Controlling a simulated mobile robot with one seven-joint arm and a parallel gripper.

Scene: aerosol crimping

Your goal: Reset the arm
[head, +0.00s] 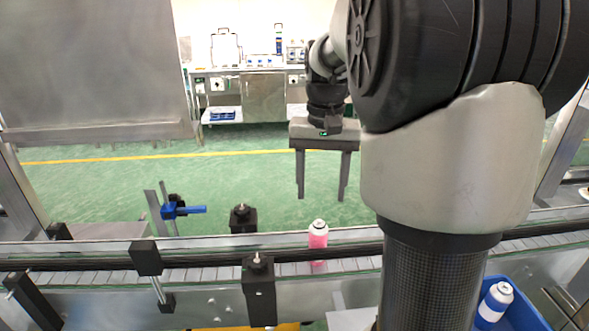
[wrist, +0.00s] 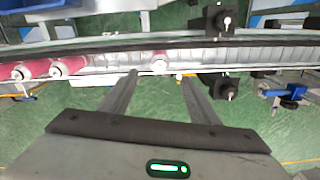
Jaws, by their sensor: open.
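My gripper (head: 321,196) hangs beyond the conveyor in the head view, with its two long grey fingers pointing down and spread apart. The gripper (wrist: 158,76) also shows in the wrist view, open, with nothing between its fingers. A pink can with a white top (head: 318,236) stands upright on the conveyor (head: 205,275), apart from the fingers. In the wrist view a pink-and-white can (wrist: 160,63) shows on the belt beyond the fingertips. More pink cans (wrist: 62,68) show at the left of that view.
A blue bin (head: 528,318) at the lower right holds a white-topped can (head: 495,299). Black sensor blocks (head: 259,290) and a blue clamp (head: 180,211) line the conveyor. A workbench (head: 262,95) stands far back. Green floor (head: 110,180) is open behind the conveyor.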

